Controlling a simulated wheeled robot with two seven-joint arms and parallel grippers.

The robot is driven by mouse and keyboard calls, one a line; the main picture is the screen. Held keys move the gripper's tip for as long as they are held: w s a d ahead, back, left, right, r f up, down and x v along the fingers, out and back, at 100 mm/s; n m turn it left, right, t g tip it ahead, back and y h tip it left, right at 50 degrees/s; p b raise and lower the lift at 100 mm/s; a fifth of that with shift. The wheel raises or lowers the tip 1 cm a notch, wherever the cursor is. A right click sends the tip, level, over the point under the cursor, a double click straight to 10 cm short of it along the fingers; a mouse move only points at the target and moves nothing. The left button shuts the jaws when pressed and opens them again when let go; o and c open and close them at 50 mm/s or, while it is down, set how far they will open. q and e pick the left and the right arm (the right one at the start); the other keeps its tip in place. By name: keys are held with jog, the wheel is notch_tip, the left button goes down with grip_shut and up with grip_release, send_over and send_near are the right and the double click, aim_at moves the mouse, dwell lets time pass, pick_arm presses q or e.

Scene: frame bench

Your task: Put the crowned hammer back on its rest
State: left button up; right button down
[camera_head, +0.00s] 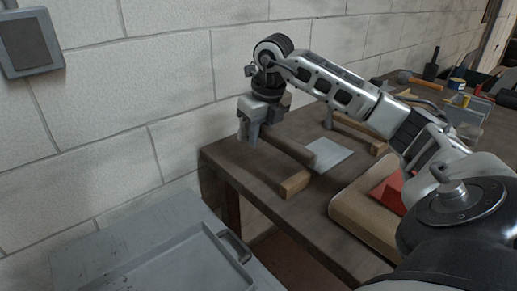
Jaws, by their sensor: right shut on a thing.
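My right gripper (251,134) is over the left end of the wooden bench, at its back corner near the wall, with its fingers pointing down. It is shut on what looks like the hammer (291,148), whose dark brown handle slants down to the right from the jaws. The hammer's head is not clear, partly hidden by the gripper. A light wooden block (295,184) lies on the bench just below the handle; I cannot tell whether it is part of the rest or touches the hammer. My left gripper is not in view.
A pale flat plate (330,154) lies on the bench (262,190) right of the handle. A tan padded block (362,222) with a red item (388,190) is near my arm. A grey cabinet (150,255) stands front left.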

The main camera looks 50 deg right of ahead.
jog(key=f, duration=0.1)
jog(key=w+d+f, duration=0.2)
jog(key=shift+w+f, duration=0.1)
jog(key=shift+f, duration=0.2)
jog(key=x, duration=0.1)
jog(key=p+x, duration=0.1)
jog(key=x, duration=0.1)
jog(key=shift+s+d+f, duration=0.1)
jog(key=shift+s+d, duration=0.05)
jog(key=shift+s, duration=0.05)
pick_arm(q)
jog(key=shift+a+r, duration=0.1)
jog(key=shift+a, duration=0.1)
pick_arm(e)
jog(key=shift+f, duration=0.15)
jog(key=shift+f, duration=0.25)
jog(key=c, duration=1.3)
grip_release()
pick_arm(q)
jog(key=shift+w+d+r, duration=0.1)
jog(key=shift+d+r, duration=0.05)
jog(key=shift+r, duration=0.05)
pick_arm(e)
jog(key=shift+o, duration=0.2)
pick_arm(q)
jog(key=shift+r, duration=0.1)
